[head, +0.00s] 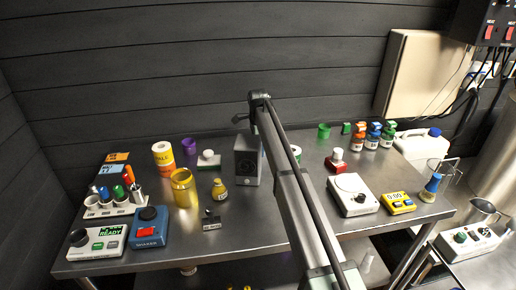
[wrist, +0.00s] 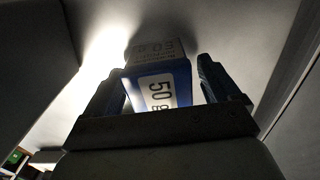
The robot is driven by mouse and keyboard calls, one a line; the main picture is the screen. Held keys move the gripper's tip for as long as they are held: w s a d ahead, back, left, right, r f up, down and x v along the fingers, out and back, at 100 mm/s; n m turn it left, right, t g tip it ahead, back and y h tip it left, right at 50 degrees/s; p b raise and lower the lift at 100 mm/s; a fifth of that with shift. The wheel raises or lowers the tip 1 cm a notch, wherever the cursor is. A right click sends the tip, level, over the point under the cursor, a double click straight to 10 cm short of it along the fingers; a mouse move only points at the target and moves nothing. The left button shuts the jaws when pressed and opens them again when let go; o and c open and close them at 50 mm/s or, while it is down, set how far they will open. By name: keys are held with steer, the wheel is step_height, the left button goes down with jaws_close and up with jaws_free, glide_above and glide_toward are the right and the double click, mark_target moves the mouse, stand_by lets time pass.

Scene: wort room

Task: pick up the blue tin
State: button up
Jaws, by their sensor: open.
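The blue tin (wrist: 181,76) shows in the wrist view, with a white label reading "50 g" and a paler printed top. It sits between the two dark fingers of my gripper (wrist: 163,70). The fingers are open, one on each side of it, with a visible gap at the right finger. I cannot tell whether the left finger touches it. In the head view I cannot make out the blue tin; my arm and a grey box (head: 247,160) cover part of the table there. My gripper is not clearly visible in that view.
The steel table (head: 262,215) holds a yellow cup (head: 184,188), a yellow bottle (head: 219,189) and a striped roll (head: 163,158) on the left. A white scale (head: 353,195) and several small bottles stand on the right. A dark panelled wall (head: 190,70) is behind. The table's front middle is mostly clear.

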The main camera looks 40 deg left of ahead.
steer(key=c, duration=1.1)
steer(key=shift+r, duration=0.1)
